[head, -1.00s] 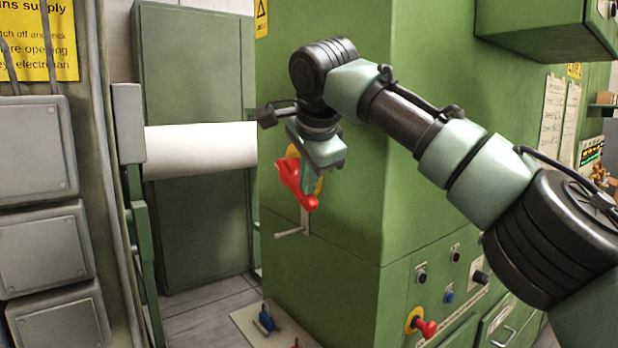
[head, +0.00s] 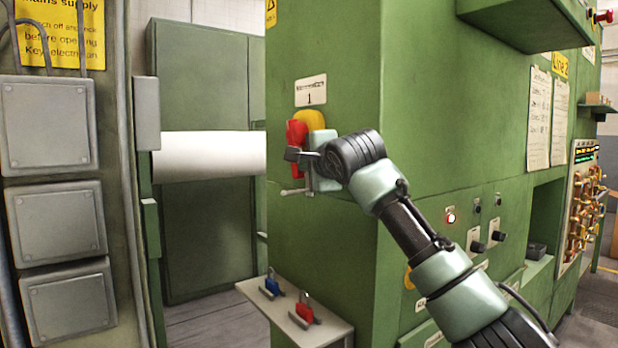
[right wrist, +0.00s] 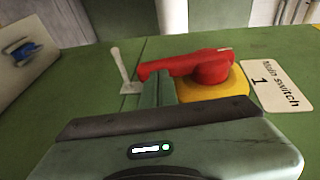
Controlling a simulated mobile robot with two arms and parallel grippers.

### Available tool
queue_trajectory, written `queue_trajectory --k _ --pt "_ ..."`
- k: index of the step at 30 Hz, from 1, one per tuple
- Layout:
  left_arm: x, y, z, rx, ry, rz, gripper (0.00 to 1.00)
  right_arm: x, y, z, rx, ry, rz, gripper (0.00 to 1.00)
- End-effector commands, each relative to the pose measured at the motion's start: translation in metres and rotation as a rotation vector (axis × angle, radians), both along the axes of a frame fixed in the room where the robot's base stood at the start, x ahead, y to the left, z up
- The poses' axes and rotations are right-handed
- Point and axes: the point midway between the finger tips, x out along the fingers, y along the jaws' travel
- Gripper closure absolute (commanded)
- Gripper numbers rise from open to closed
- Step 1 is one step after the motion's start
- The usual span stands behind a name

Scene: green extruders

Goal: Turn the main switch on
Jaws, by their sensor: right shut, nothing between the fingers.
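The main switch has a red handle (head: 296,138) on a yellow round base (head: 315,118), on the green cabinet's face below a white label (head: 310,90). The handle hangs about upright in the head view. In the right wrist view the red handle (right wrist: 190,66) lies across the yellow base (right wrist: 215,88), beside the "Main switch 1" label (right wrist: 275,82). My right gripper (head: 306,160) is shut and empty, right beside the handle's lower part. Its finger overlaps the handle in the right wrist view; I cannot tell whether they touch. My left gripper is out of view.
A small metal lever (head: 295,191) sticks out just below the switch. A ledge (head: 310,325) with blue (head: 272,286) and red (head: 304,311) handled pieces juts out lower down. A lamp (head: 451,218) glows red on the cabinet's side panel. Grey boxes (head: 50,125) stand at left.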

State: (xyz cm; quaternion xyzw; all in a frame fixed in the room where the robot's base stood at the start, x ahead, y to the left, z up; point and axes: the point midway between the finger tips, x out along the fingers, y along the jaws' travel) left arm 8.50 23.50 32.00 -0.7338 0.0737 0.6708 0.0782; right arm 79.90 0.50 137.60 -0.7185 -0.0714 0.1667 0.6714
Motion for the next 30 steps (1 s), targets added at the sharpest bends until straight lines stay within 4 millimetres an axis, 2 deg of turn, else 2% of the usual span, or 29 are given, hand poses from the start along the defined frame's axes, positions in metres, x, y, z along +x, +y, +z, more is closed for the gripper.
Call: queue_trajectory --k 1,7,30 --pt "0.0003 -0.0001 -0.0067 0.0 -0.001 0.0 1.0 0.0016 0.003 -0.0074 0.019 -0.023 0.004 1.0" --pt "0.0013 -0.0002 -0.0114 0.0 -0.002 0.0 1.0 0.0067 0.0066 -0.0072 0.037 -0.05 0.002 1.0" --pt "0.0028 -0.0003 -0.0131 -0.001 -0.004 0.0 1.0 0.0109 0.0079 -0.0091 0.034 -0.048 0.0 1.0"
